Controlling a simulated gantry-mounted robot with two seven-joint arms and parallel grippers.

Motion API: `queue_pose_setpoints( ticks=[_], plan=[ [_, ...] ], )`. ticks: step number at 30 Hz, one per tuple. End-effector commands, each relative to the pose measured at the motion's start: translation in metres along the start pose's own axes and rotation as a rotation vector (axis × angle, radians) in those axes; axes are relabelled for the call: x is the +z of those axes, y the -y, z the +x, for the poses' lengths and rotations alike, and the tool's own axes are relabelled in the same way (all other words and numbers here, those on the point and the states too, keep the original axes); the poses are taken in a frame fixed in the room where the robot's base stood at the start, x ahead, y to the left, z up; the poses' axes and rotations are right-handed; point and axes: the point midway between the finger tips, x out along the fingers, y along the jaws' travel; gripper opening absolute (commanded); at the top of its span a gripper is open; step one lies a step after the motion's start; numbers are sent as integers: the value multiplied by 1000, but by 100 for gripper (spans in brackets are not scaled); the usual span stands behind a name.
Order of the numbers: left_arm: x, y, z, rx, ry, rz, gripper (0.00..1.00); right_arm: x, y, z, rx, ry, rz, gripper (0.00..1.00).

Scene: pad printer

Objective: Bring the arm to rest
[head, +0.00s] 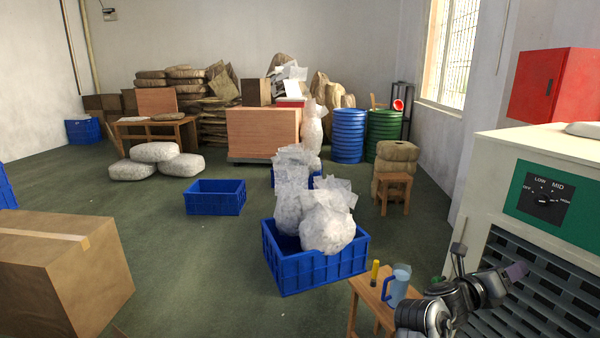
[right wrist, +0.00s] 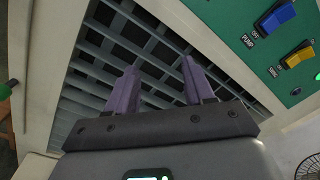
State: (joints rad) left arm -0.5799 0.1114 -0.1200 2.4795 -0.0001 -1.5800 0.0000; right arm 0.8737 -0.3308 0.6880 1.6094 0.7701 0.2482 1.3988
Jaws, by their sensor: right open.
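My right arm comes up from the bottom right of the head view. My right gripper (head: 516,272) has purple fingers and is in front of the grey slatted grille of a cream machine (head: 560,145). In the right wrist view the two purple fingers of my right gripper (right wrist: 160,82) stand apart with nothing between them. The dark grille (right wrist: 100,50) lies behind them; I cannot tell whether they touch it. My left gripper is not in view.
A small wooden table (head: 363,290) with a blue-handled jug (head: 399,287) and a yellow tube (head: 375,272) stands left of my right arm. Behind it is a blue crate (head: 318,269) with bags. A cardboard box (head: 60,280) is at lower left. Green floor between is open.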

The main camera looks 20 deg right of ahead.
Motion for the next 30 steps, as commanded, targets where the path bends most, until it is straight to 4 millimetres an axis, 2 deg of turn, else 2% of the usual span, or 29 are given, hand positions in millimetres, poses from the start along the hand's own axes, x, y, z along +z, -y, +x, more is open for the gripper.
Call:
queue_pose_setpoints(
  ticks=[1,3,8,11,14,17,20,24,27,30],
  plan=[
    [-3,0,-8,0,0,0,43,-19,-1,3,-31,22,-68,53],
    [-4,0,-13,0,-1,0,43,-40,-3,4,-62,67,-146,53],
    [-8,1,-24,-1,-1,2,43,-73,-10,-4,-63,217,-328,53],
    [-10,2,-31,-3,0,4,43,-88,-21,-18,-19,336,-474,53],
    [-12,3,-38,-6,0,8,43,-102,-36,-42,53,472,-645,53],
    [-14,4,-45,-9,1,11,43,-119,-55,-78,150,629,-845,53],
    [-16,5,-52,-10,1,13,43,-145,-75,-127,271,814,-1074,53],
    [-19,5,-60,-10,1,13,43,-194,-92,-216,456,1128,-1422,53],
    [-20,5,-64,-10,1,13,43,-230,-91,-277,560,1366,-1639,53],
    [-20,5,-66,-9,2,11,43,-260,-77,-331,622,1625,-1833,53]
  ],
)
